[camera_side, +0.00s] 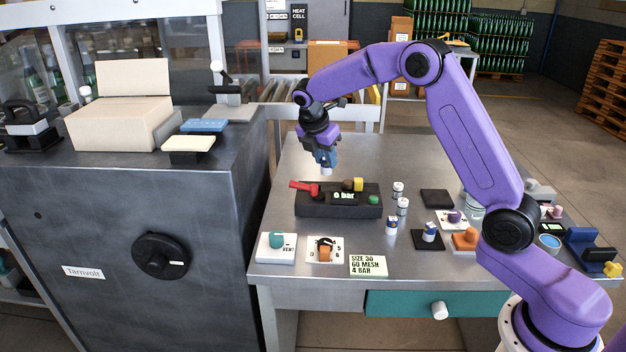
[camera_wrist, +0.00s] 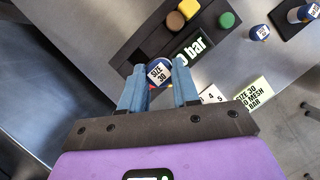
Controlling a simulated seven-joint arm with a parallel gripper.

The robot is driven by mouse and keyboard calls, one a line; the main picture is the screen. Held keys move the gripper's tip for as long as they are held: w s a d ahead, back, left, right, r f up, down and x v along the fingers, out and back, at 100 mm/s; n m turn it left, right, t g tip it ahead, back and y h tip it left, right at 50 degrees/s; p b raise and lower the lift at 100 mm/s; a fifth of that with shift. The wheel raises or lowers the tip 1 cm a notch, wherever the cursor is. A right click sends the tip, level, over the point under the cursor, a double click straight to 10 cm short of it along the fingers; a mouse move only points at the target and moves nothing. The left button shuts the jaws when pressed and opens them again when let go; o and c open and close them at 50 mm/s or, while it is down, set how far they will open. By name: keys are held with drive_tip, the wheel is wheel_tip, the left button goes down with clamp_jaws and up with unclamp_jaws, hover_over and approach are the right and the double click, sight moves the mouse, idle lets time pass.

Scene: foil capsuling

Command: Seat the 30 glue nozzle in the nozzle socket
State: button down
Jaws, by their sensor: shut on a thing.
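My gripper (camera_side: 325,163) is shut on the 30 glue nozzle (camera_side: 326,171), and its white tip points down above the left part of the black block. In the wrist view the nozzle, with its "SIZE 30" label (camera_wrist: 158,75), sits between the blue fingers (camera_wrist: 159,90). The black block (camera_side: 322,208) has a "0 bar" display (camera_side: 344,196), a red lever (camera_side: 304,187), and brown, yellow and green knobs. The nozzle appears apart from the block in the side view. I cannot make out the nozzle socket; the nozzle and fingers cover part of the block in the wrist view.
Several small white and blue labelled nozzles (camera_side: 403,206) stand right of the block. A dial card (camera_side: 325,250), a teal knob on a white plate (camera_side: 277,243) and a "SIZE 30, 60 MESH, 4 BAR" card (camera_side: 367,265) lie in front. The tabletop behind the block is clear.

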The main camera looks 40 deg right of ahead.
drive_tip(key=w+f, duration=0.2)
drive_tip(key=f, duration=0.1)
drive_tip(key=w+f, duration=0.3)
drive_tip(key=shift+d+f, duration=0.1)
drive_tip(key=shift+d, duration=0.05)
drive_tip(key=shift+f, duration=1.4)
drive_tip(key=shift+f, duration=0.15)
drive_tip(key=c, duration=0.8)
unclamp_jaws()
